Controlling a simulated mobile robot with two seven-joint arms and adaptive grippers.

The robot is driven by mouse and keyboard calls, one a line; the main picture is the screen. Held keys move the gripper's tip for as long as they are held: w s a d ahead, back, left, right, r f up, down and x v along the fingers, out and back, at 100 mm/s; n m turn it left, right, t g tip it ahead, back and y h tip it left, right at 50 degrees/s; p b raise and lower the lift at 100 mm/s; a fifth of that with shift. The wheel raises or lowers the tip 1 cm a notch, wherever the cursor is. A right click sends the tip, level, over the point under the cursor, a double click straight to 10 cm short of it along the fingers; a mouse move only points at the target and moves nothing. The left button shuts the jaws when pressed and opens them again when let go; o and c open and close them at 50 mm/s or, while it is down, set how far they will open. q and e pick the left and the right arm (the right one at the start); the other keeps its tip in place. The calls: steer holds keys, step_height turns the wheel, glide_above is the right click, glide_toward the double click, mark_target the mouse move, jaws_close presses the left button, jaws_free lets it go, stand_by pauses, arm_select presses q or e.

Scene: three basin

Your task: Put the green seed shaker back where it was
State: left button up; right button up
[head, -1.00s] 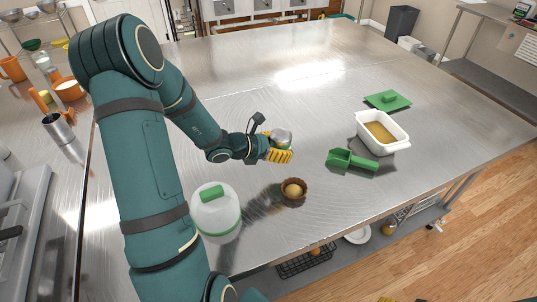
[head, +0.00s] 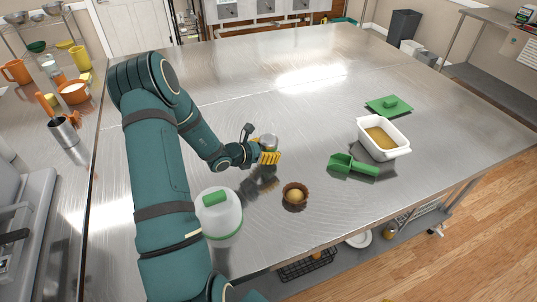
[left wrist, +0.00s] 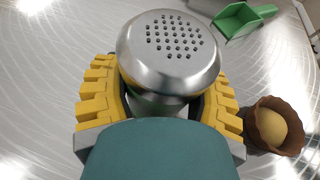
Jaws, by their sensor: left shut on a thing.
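The seed shaker (head: 268,142) has a domed metal top. It stands about upright in my left gripper (head: 268,158), whose yellow fingers are shut around its body. In the left wrist view, the perforated lid of the shaker (left wrist: 168,50) faces the camera between the two fingers (left wrist: 163,100). The lid and fingers hide most of the body, so little of its green shows. The shaker is over the steel table (head: 330,220), behind the small brown bowl. I cannot tell whether its base touches the table. My right gripper is not in view.
The brown bowl with a pale ball (head: 295,195) is in front of the gripper. A green scoop (head: 352,168), white dish (head: 383,137) and green lid (head: 389,104) lie to the right. The back of the table is clear.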

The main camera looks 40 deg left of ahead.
arm_select(q)
steer(key=shift+f, duration=0.9)
steer(key=shift+f, duration=0.15)
steer(key=o, duration=1.3)
steer(key=shift+c, duration=0.2)
